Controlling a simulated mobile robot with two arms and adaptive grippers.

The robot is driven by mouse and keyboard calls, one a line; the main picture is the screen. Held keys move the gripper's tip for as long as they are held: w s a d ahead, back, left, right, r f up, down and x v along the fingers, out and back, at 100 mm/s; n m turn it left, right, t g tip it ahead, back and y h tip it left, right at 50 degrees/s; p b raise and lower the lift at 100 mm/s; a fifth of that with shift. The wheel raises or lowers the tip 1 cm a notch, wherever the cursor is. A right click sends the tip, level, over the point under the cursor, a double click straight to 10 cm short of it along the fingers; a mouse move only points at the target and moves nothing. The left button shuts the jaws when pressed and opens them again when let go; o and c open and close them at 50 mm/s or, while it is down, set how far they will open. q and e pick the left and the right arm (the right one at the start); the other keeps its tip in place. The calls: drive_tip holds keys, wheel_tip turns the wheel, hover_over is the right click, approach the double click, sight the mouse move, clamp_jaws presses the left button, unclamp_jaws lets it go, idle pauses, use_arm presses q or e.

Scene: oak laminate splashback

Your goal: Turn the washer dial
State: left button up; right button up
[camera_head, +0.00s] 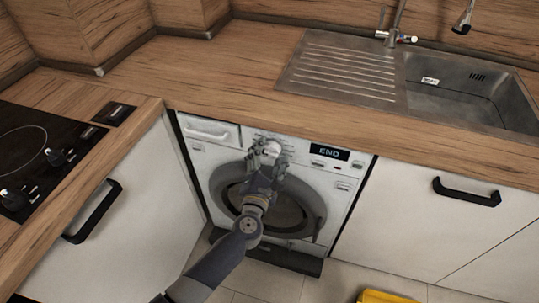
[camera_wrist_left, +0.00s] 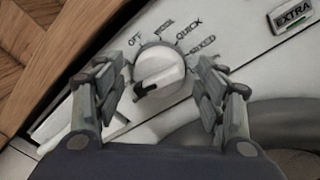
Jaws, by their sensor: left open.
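The white washer (camera_head: 325,176) stands under the wooden counter, with its round door below the control panel. Its display (camera_head: 329,152) reads END. The washer dial (camera_wrist_left: 158,72) is a white knob with a raised grip and a dark mark at its lower left end. Labels such as OFF and QUICK ring it. My left gripper (camera_head: 268,150) is in front of the dial and partly covers it in the head view. In the left wrist view the open fingers (camera_wrist_left: 161,92) stand on either side of the dial, with gaps to it. My right gripper is not in view.
The wooden counter edge (camera_head: 300,124) runs just above the panel. A black handle (camera_head: 466,192) sticks out from the cabinet at right, and another handle (camera_head: 92,212) from the left cabinet. An EXTRA button (camera_wrist_left: 292,17) sits right of the dial. A yellow object (camera_head: 384,297) lies at the bottom edge.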

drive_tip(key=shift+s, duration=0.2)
use_arm(q)
drive_tip(key=c, duration=1.1)
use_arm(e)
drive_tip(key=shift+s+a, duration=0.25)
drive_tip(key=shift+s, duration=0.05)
